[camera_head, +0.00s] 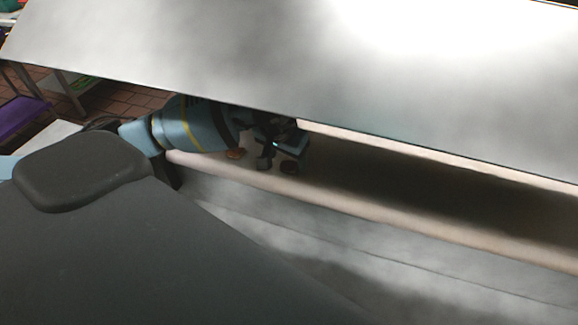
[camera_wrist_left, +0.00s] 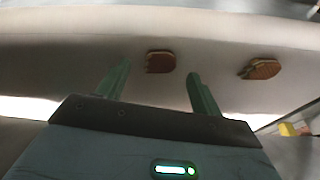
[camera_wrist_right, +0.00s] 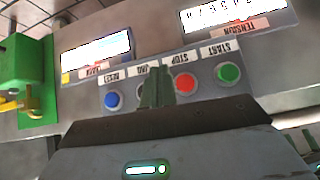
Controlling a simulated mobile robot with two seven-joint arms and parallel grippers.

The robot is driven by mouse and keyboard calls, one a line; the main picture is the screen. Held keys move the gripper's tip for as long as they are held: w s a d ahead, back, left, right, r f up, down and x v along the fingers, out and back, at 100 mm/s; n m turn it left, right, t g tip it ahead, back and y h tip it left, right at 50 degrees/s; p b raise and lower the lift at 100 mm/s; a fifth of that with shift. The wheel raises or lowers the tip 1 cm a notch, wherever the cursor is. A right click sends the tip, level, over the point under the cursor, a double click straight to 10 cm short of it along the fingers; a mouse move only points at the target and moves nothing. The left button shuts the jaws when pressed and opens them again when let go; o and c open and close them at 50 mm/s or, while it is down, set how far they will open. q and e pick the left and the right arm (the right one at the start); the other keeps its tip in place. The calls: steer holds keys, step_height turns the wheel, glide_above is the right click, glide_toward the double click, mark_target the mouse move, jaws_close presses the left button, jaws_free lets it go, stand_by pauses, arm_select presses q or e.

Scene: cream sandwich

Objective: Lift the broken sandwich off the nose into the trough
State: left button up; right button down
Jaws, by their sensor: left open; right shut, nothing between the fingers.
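The other piece (camera_wrist_left: 261,69) lies to the right, with a cream-coloured edge. My right gripper (camera_wrist_right: 155,82) is shut and empty in front of a button panel; it is not visible in the head view. I cannot tell nose from trough here.
A large grey metal cover (camera_head: 330,70) overhangs the strip (camera_head: 400,205) and hides part of it. The panel (camera_wrist_right: 203,76) has blue, red and green buttons, with a green box (camera_wrist_right: 27,85) at its left. A purple shelf (camera_head: 20,118) stands far left.

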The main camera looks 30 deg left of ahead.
mark_target(288, 167)
arm_select(q)
steer(key=shift+x, duration=1.35)
steer(key=shift+c, duration=0.4)
steer(key=c, duration=1)
steer(key=shift+r, duration=0.15)
step_height(288, 167, up, 10)
steer(key=shift+f+b, duration=0.1)
steer(key=shift+b, duration=0.2)
